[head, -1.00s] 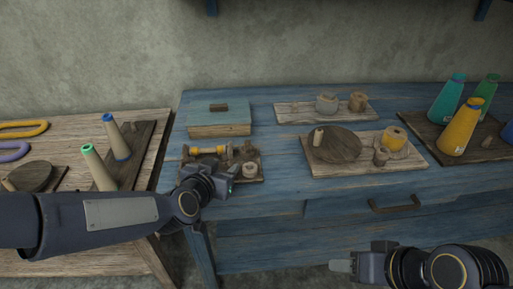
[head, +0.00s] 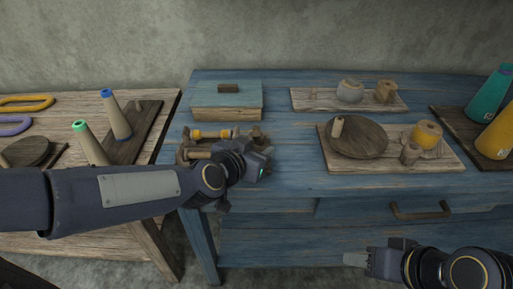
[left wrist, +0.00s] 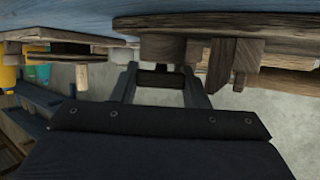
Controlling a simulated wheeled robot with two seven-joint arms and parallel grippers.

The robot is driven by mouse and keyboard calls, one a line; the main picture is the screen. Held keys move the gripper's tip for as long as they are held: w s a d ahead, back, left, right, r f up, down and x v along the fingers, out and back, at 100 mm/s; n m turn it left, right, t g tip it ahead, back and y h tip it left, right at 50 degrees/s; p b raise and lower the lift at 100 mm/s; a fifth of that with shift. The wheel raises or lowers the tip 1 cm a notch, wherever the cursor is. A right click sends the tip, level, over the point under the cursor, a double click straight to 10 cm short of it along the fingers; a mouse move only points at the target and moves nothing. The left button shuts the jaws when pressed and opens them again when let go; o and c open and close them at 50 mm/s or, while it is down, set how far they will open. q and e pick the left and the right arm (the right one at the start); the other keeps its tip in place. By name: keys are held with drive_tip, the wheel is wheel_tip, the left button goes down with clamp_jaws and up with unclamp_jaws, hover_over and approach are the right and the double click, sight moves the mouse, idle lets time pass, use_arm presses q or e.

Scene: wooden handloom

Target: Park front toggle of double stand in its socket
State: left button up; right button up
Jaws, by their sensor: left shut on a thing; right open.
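The double stand (head: 187,156) sits near the left front of the blue table, with a yellow-wound spool (head: 210,133) lying across its back. My left gripper (left wrist: 160,72) is over the stand's front right part and hides much of it in the head view. In the left wrist view its two fingers are shut on a short dark cylinder, apparently the front toggle (left wrist: 160,81). The socket cannot be made out. My right gripper (head: 357,259) is open and empty, in front of the drawer.
A blue lidded box (head: 226,108) stands behind the stand. To its right a board (head: 445,160) carries a dark round disc (head: 357,138) and a yellow spool (head: 427,134). Cones (head: 115,115) stand on the lower wooden table at left. Blue tabletop between is bare.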

use_arm(q)
drive_tip(key=shift+s+f, duration=0.1)
drive_tip(key=shift+f, duration=0.35)
